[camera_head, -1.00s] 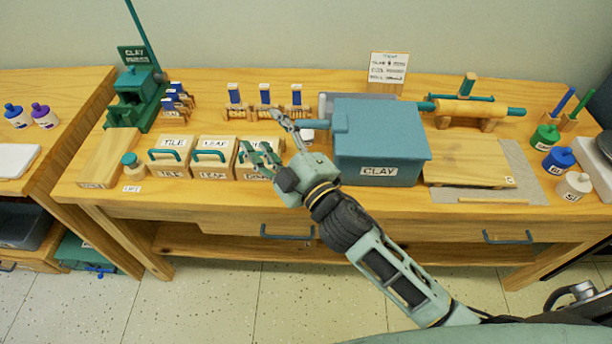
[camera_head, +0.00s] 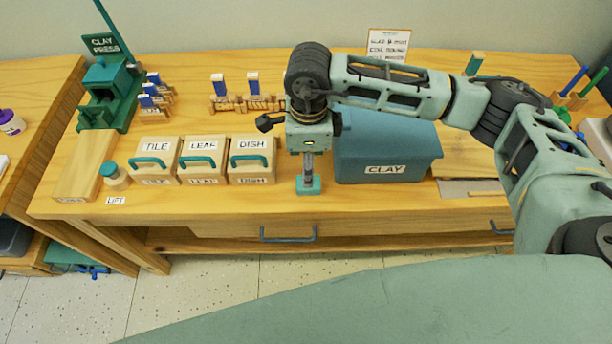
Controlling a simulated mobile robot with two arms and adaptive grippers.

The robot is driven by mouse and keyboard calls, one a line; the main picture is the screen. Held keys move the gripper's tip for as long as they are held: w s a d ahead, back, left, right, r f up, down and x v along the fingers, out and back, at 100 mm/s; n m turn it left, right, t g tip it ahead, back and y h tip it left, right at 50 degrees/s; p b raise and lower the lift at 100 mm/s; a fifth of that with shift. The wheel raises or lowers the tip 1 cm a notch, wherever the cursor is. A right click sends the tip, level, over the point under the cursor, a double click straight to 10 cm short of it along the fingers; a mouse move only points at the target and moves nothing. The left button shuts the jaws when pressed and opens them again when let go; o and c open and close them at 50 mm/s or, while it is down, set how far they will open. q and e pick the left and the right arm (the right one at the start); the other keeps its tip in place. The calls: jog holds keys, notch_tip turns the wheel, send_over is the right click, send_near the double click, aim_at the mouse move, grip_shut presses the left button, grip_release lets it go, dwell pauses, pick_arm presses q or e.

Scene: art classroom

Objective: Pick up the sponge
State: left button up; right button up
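My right arm comes in from the right and bends over the table. My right gripper (camera_head: 309,172) points down in front of the gap between the DISH box and the blue-grey CLAY bin. It is seen edge-on, so its opening does not show. A small teal block (camera_head: 309,187) is at its fingertips, by the table's front edge. It may be the sponge, but I cannot tell for sure, nor whether the fingers hold it. No other sponge can be made out. My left gripper is not in view.
Wooden boxes marked TILE (camera_head: 153,161), LEAF (camera_head: 203,162) and DISH (camera_head: 251,162) stand left of the gripper. The CLAY bin (camera_head: 388,165) stands close on its right. A green clay press (camera_head: 108,92) is at back left. My arm hides much of the table's right side.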

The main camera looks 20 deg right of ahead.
jog(key=shift+d+f, duration=0.2)
jog(key=shift+f, duration=0.15)
notch_tip(320, 180, down, 7)
jog(key=shift+s+a+r+p, duration=0.1)
jog(key=shift+s+r+p, duration=0.05)
jog(key=shift+p, duration=1.05)
jog(key=shift+c, duration=0.4)
jog(key=shift+c, duration=1)
jog(key=c, duration=0.7)
